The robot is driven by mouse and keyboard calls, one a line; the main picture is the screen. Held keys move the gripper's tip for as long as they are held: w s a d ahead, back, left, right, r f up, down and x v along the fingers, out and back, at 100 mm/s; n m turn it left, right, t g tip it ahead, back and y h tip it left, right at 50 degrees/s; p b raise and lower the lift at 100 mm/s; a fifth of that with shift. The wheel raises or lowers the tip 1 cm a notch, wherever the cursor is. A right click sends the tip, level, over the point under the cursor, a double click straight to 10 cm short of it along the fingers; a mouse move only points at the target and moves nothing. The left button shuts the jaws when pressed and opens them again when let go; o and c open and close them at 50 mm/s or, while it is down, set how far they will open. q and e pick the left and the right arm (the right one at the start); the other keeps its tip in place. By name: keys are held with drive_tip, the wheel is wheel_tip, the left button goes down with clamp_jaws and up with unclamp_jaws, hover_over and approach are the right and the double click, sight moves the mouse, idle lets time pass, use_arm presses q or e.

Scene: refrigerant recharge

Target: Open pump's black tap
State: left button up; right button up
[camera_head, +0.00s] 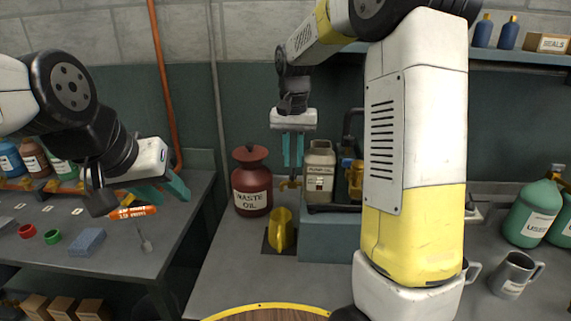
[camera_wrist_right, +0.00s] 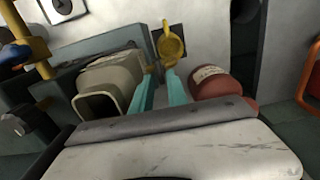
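The pump sits on the back bench; its tan, labelled container (camera_head: 320,172) stands beside a dark pipe and brass fittings (camera_head: 355,172). A small brass tap (camera_head: 290,183) projects at its left; I cannot make out a clearly black tap handle. My right gripper (camera_head: 292,165) points down just above this brass tap, its two teal fingers slightly apart with nothing visible held. In the right wrist view its fingers (camera_wrist_right: 160,75) lie between the tan container (camera_wrist_right: 108,85) and the red waste oil can (camera_wrist_right: 222,85). My left gripper (camera_head: 170,192) is open over the left bench.
The red waste oil can (camera_head: 252,183) stands close left of my right gripper. A yellow jug (camera_head: 281,230) stands below and in front of it. An orange-handled tool (camera_head: 132,212) is near my left gripper. Green bottles (camera_head: 533,212) and a grey jug (camera_head: 513,274) stand at right.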

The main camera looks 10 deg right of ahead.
sight(293, 172)
drive_tip(key=shift+f, duration=1.7)
drive_tip(key=shift+c, duration=0.5)
clamp_jaws()
